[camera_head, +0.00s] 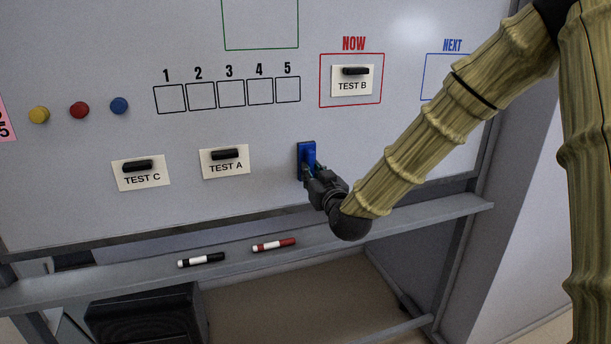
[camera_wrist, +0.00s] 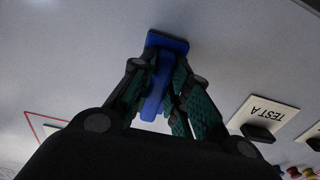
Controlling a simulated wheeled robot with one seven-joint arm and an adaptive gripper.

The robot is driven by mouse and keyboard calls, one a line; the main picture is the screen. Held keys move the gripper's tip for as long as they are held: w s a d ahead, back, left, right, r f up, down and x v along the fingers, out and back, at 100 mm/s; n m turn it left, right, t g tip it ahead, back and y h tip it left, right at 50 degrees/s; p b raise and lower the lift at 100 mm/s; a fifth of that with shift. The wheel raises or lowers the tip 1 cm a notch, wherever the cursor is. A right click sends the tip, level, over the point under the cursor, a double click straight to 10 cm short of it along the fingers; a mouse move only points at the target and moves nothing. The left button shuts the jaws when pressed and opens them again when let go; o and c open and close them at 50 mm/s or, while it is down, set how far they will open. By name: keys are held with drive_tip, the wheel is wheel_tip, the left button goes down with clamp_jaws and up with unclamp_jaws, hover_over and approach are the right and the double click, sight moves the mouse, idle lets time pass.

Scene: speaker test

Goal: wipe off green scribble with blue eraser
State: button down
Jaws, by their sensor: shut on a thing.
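The blue eraser (camera_head: 307,152) is upright at the whiteboard, right of the TEST A card. My gripper (camera_head: 312,174) is shut on it from the lower right. In the wrist view, the fingers of my gripper (camera_wrist: 160,80) sit on either side of the handle of the eraser (camera_wrist: 167,42). The eraser's flat pad faces the whiteboard (camera_head: 240,125) and appears to be against it, though exact contact is hard to tell. I see no green scribble in either view; the board behind the eraser and gripper is hidden.
Cards TEST C (camera_head: 141,181), TEST A (camera_head: 225,169) and TEST B (camera_head: 353,86) hang on the board with black clips. Round magnets (camera_head: 79,110) are at left. A black marker (camera_head: 201,259) and a red marker (camera_head: 273,244) lie on the ledge (camera_head: 400,222).

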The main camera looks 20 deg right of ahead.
drive_tip(key=shift+w+d+r, duration=0.1)
drive_tip(key=shift+w+d, duration=0.05)
drive_tip(key=shift+d, duration=3.8)
drive_tip(key=shift+w+d, duration=0.15)
drive_tip(key=shift+d, duration=3.75)
drive_tip(key=shift+s, duration=2.95)
drive_tip(key=shift+d, duration=0.1)
drive_tip(key=shift+s, duration=1.5)
